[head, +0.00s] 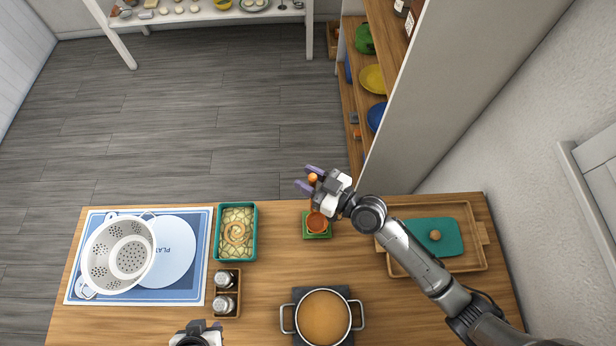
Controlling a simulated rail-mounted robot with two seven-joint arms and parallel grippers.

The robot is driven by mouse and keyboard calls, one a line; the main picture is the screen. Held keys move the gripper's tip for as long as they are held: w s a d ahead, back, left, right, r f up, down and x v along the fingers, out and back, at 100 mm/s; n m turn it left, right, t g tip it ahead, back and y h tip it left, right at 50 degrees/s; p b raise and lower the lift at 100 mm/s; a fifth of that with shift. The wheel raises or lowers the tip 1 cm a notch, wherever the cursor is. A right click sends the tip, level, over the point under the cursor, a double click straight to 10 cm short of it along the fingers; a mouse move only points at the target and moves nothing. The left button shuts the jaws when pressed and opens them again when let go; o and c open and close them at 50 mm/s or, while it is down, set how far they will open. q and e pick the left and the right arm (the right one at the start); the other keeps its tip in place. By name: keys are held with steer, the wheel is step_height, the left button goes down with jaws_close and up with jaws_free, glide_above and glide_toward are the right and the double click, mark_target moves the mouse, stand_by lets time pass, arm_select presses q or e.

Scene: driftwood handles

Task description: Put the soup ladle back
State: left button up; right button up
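A small orange-brown knob (313,178) shows between the two purple fingers of my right gripper (309,178). The fingers look spread, with a gap around the knob. Below it, an orange round cup (317,222) sits on a small green square rest (327,234). The knob and cup may be the top and bowl of the upright soup ladle; my gripper hides the part between. A pot (323,316) of orange-brown soup stands on a dark burner at the front. My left gripper (196,335) is at the bottom edge, its fingers not clearly visible.
A white colander (119,256) and a white plate stand on a blue mat at left. A teal baking dish (237,231) and a shaker rack (228,293) are beside it. Shelves stand behind.

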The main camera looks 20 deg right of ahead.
steer(key=shift+o, duration=0.8)
steer(key=shift+r, duration=0.1)
steer(key=shift+r, duration=0.15)
steer(key=b+v, duration=0.2)
steer(key=v, duration=1)
steer(key=s+a+f+g+h, duration=0.3)
steer(key=s+f+g+h, duration=0.15)
steer(key=s+f, duration=0.25)
steer(key=s+d+f+m+g+h, duration=0.5)
steer(key=s+d+m+h, duration=0.1)
steer(key=s, duration=0.3)
steer(key=shift+s+d+h, duration=0.3)
steer(key=shift+d+h, duration=0.15)
steer(key=shift+d, duration=0.15)
